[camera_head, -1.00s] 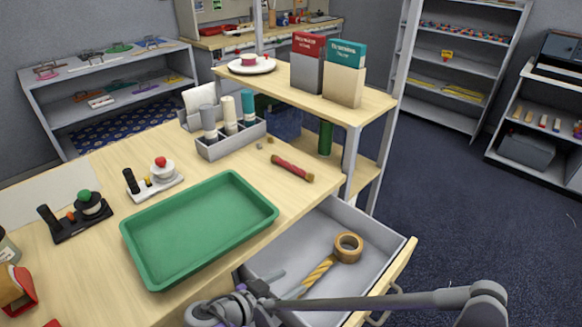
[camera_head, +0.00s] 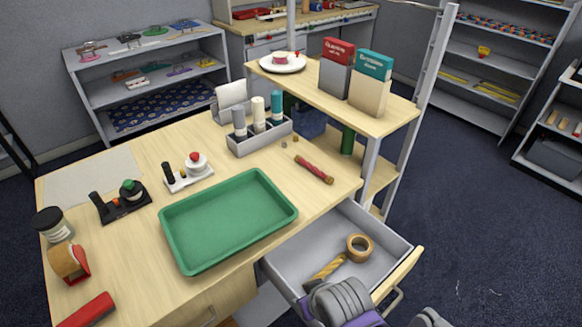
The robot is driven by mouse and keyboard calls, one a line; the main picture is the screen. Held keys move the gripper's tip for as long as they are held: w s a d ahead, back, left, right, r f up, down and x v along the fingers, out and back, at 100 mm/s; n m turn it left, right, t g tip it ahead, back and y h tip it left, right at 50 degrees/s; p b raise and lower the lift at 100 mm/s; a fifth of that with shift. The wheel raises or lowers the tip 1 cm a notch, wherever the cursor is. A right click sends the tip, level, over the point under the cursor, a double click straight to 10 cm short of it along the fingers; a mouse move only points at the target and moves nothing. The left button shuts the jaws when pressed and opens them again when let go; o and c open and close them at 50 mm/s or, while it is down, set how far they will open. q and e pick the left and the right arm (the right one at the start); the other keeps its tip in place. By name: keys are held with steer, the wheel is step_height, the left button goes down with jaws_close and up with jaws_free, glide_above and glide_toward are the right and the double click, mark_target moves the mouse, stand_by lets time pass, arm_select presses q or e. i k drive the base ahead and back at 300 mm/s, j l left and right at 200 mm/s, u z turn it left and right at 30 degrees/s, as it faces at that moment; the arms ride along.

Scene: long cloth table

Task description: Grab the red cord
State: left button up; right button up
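The red cord (camera_head: 314,170) looks like a short dark-red roll with tan-brown ends. It lies flat and slanted on the wooden table (camera_head: 240,275), right of the green tray (camera_head: 166,225) and in front of the grey bottle holder. Nothing touches it, and no gripper is near it. Grey and purple parts of my own arm show at the bottom edge, over the front of the open drawer. I cannot make out gripper fingers on them. No left gripper shows.
The open drawer (camera_head: 312,243) holds a tape roll (camera_head: 359,247) and a yellow twisted piece (camera_head: 326,270).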

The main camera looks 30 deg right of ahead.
mark_target(329, 179)
steer(key=l+u, duration=0.75)
steer(key=l, duration=0.15)
steer(key=k+l+u, duration=0.1)
steer(key=l, duration=0.25)
steer(key=k+l+u, duration=0.1)
steer(key=l, duration=0.2)
steer(key=k+l, duration=0.1)
steer(key=l, duration=0.25)
steer(key=k+l, duration=0.1)
steer(key=l, duration=0.6)
steer(key=k+l+u, duration=0.1)
steer(key=l, duration=0.25)
steer(key=i+l, duration=0.15)
steer(key=l, duration=0.2)
steer(key=i+l, duration=0.1)
steer(key=l, duration=0.25)
